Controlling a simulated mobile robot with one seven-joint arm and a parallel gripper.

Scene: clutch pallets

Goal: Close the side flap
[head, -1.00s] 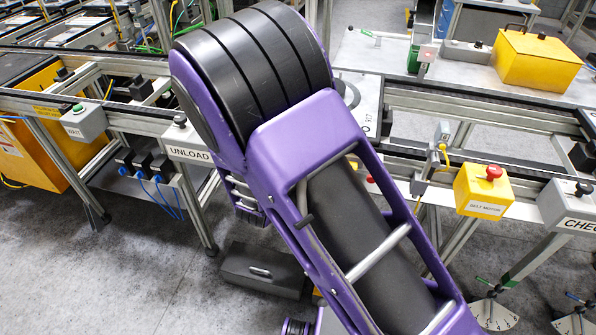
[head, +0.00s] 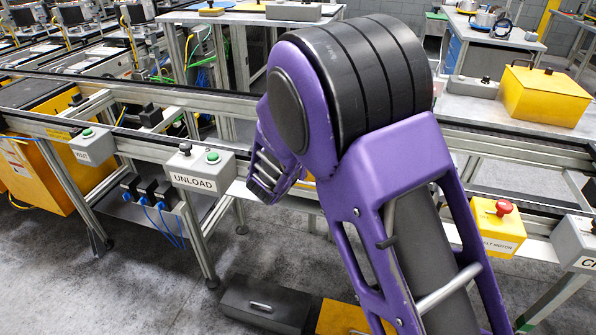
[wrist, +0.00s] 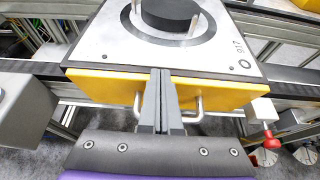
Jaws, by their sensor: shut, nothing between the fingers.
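The yellow flap (wrist: 100,88) shows in the wrist view as a wide panel along the near edge of a white-topped pallet (wrist: 100,50) marked 917. A silver U-shaped handle (wrist: 198,108) is on the flap, its middle hidden behind my fingers. My gripper (wrist: 160,76) is shut and empty, its fingertips overlapping the flap and the pallet's near edge. I cannot tell whether they touch, or how far the flap is swung. In the head view, my purple arm hides the pallet, flap and fingertips.
A grey UNLOAD button box (head: 198,170) stands left of my arm. A yellow box with a red button (head: 497,228) is at the right. A red knob (wrist: 271,142) lies right of the flap in the wrist view. A dark grey box (head: 265,303) sits on the floor.

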